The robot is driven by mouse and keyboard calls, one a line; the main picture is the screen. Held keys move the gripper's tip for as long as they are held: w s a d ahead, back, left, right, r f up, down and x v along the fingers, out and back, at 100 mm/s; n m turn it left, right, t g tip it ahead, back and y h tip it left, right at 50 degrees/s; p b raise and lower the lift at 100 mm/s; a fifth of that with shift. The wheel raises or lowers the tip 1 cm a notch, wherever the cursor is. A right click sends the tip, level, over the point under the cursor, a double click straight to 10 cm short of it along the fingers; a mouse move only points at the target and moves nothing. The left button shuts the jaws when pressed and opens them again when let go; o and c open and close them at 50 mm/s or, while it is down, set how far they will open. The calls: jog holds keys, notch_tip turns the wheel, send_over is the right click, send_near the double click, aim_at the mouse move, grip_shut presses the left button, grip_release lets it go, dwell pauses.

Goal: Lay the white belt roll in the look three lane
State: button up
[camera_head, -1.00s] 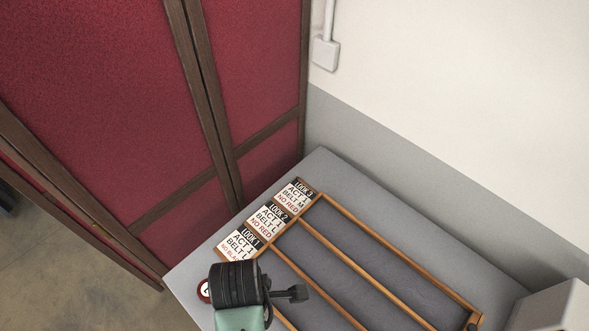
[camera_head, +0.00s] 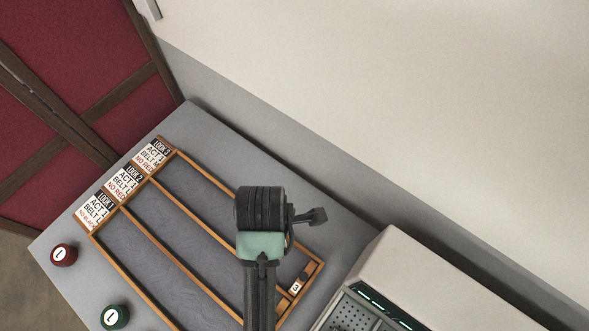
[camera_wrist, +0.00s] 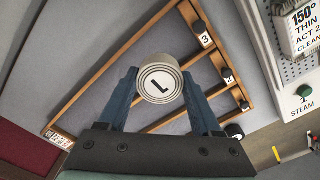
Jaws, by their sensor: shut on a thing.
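My gripper (camera_wrist: 159,84) is shut on the white belt roll (camera_wrist: 158,70), which shows a black L on its end face in the wrist view. It is held between the two blue fingers above the wooden lane tray (camera_wrist: 105,65). In the head view my arm hides the roll and the fingers; my wrist is over the right part of the tray (camera_head: 232,238). The look three lane (camera_head: 195,185) is the one nearest the wall, with the LOOK 3 card (camera_head: 153,155) at its left end. A small 3 tag (camera_head: 296,286) shows at the right end.
A red roll (camera_head: 64,255) and a green roll (camera_head: 116,317) lie on the grey table left and front of the tray. A pale box with a panel (camera_head: 400,275) stands right of it. The wall runs behind the table.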

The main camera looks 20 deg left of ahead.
jog(key=f, duration=0.5)
jog(key=shift+s+a, duration=0.15)
jog(key=shift+a, duration=0.05)
jog(key=shift+f, duration=2.5)
jog(key=shift+f, duration=0.1)
jog(key=o, duration=1.4)
jog(key=shift+o, duration=0.2)
notch_tip(320, 180, up, 12)
jog(key=shift+r, duration=0.15)
